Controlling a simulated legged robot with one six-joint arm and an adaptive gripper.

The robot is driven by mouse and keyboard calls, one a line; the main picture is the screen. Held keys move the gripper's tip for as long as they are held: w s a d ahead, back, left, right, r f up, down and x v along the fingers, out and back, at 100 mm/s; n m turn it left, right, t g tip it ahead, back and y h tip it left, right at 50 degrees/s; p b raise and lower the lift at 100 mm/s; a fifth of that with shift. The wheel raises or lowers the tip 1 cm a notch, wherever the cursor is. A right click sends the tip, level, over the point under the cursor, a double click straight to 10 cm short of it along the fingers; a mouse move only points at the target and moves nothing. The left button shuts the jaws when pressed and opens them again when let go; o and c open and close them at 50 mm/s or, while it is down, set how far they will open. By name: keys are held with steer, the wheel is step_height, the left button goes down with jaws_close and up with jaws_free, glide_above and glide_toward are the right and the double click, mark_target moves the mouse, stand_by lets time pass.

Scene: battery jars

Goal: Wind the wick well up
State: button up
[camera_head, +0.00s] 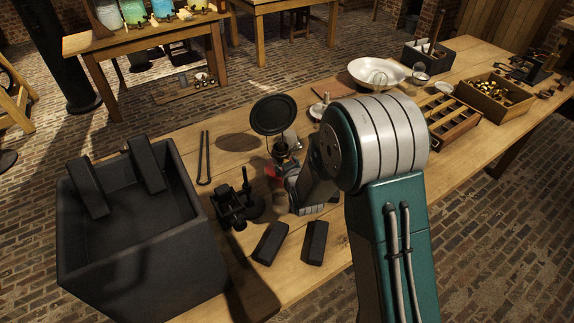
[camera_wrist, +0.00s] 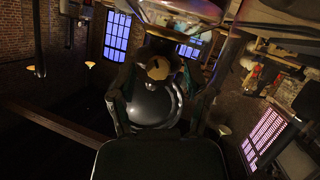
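A lamp-like piece with a round dark disc (camera_head: 274,115) stands on the table just left of my arm in the head view. Below the disc are a dark neck and a red part (camera_head: 273,172), partly hidden by my wrist. In the wrist view, a small round brass-coloured knob (camera_wrist: 157,67) shows between the two dark fingers of my gripper (camera_wrist: 160,75). A larger dark, shiny disc (camera_wrist: 155,102) lies behind it, and clear glass (camera_wrist: 175,12) crosses the top. I cannot tell whether the fingers touch the knob. The wick itself is not clearly visible.
A black open tub (camera_head: 135,245) stands at the table's left end. Tongs (camera_head: 204,160), a small black device (camera_head: 238,204) and two dark blocks (camera_head: 270,243) lie nearby. A white bowl (camera_head: 366,72), a divided wooden tray (camera_head: 450,121) and a box of brass pieces (camera_head: 492,95) are farther right.

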steer(key=v, duration=1.2)
stand_by(0.4)
steer(key=s+d+r+m+g+h, duration=0.25)
steer(key=s+d+r, duration=0.25)
steer(key=d+r, duration=0.4)
steer(key=s+d+r+m+g, duration=0.2)
steer(key=s+r, duration=0.2)
steer(key=s, duration=0.4)
steer(key=s+d+r+m+g+h, duration=0.1)
steer(key=s+d+r+m+g, duration=0.1)
steer(key=s, duration=0.7)
steer(key=shift+s+d+r+m+g, duration=0.35)
steer(key=shift+d+r+g, duration=0.2)
steer(key=shift+r, duration=0.3)
